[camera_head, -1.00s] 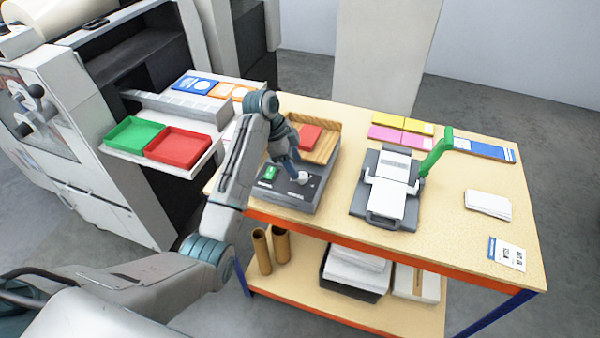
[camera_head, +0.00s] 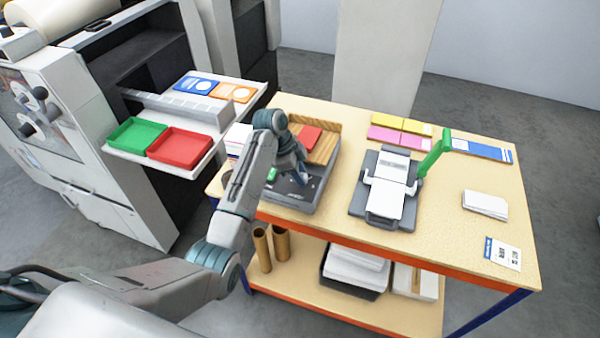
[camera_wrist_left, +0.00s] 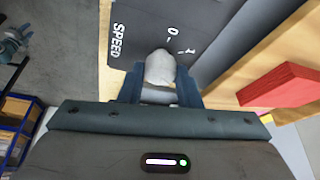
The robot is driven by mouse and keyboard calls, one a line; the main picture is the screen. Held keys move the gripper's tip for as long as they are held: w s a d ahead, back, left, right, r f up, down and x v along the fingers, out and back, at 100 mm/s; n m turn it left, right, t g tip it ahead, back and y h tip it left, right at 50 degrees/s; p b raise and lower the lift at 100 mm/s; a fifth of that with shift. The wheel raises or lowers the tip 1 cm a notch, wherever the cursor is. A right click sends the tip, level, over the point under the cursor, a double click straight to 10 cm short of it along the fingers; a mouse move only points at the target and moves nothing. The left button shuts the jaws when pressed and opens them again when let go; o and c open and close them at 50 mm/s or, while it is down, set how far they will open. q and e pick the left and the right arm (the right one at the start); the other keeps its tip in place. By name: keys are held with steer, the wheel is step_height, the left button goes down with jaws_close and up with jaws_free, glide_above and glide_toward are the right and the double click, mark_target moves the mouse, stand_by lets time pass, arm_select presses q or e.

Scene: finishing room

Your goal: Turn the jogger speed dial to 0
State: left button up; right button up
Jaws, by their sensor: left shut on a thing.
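The jogger (camera_head: 285,197) is a grey box at the table's left end, with a wooden tray on top. Its speed dial (camera_wrist_left: 160,68) is a pale round knob on the dark panel in the left wrist view. The word SPEED (camera_wrist_left: 117,40) and the marks 0 (camera_wrist_left: 172,32) and 1 (camera_wrist_left: 192,50) are printed beside it. My left gripper (camera_head: 303,176) is over the panel; its blue fingers (camera_wrist_left: 160,90) are shut on the dial, one on each side. I cannot tell exactly where the dial points. In the head view the gripper mostly hides the dial.
A green switch (camera_head: 272,174) is on the panel left of the gripper. A red block (camera_head: 309,135) lies on the wooden tray (camera_head: 325,148). A grey punch with a green lever (camera_head: 435,152) stands to the right. Red (camera_head: 180,147) and green trays are on the left machine.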

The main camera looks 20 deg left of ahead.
arm_select(q)
steer(key=shift+n, duration=0.3)
steer(key=n+t, duration=0.1)
steer(key=n, duration=0.1)
steer(key=n+t+y, duration=0.1)
steer(key=n, duration=0.2)
steer(key=shift+s+d, duration=0.15)
steer(key=n+y, duration=0.1)
steer(key=n, duration=0.2)
steer(key=n+t+y, duration=0.1)
steer(key=n, duration=0.2)
steer(key=shift+s+d+n, duration=0.1)
steer(key=shift+n, duration=0.3)
steer(key=n+y, duration=0.2)
steer(key=n, duration=0.3)
steer(key=shift+d, duration=0.15)
steer(key=n+y, duration=0.1)
steer(key=n, duration=0.2)
steer(key=n+y, duration=0.1)
steer(key=n, duration=0.2)
steer(key=shift+d+g, duration=0.1)
steer(key=shift+g, duration=0.2)
steer(key=shift+n, duration=0.3)
steer(key=o, duration=1)
steer(key=shift+c, duration=0.2)
